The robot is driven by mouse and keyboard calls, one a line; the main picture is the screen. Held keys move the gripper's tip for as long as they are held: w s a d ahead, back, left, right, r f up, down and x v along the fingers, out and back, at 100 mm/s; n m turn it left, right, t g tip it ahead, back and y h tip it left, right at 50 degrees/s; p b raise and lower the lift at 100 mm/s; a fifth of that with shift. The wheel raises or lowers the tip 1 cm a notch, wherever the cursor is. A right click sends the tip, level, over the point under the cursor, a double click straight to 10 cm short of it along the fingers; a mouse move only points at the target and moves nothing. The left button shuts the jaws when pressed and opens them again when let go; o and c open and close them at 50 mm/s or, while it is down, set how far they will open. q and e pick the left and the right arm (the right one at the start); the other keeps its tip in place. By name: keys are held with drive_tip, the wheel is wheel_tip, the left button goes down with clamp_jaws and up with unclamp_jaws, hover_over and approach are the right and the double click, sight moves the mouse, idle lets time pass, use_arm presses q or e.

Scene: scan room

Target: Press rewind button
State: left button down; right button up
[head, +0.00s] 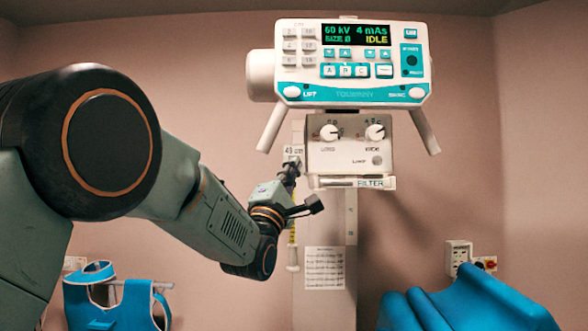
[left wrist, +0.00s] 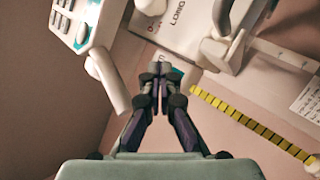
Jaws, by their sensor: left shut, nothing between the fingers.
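A white and teal control console (head: 352,62) hangs at the top middle, its screen (head: 356,34) reading "60 kV 4 mAs" and "IDLE". Grey keys, teal buttons and two white oval buttons, one (head: 292,92) marked "LIFT", are on its face. No button is readable as rewind. A white box (head: 350,145) with two dials hangs below the console. My left gripper (head: 294,160) is shut and empty, at the box's left side near a "45 cm" label. In the left wrist view its fingertips (left wrist: 160,70) meet in front of a small teal patch; contact cannot be told. My right gripper is out of view.
White handles (head: 424,130) stick down on both sides of the console. A pale column (head: 325,225) with a paper notice stands below. A yellow scale (left wrist: 250,122) runs along it. Blue covered shapes (head: 465,300) fill the lower right; a blue vest (head: 115,300) hangs lower left.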

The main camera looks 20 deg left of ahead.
use_arm(q)
drive_tip(key=s+b, duration=0.1)
drive_tip(key=s, duration=0.1)
drive_tip(key=s+d+b, duration=0.1)
drive_tip(key=s+b, duration=0.1)
drive_tip(key=shift+s+d, duration=0.15)
drive_tip(key=shift+s, duration=0.2)
idle(0.3)
drive_tip(key=shift+r, duration=0.1)
idle(0.3)
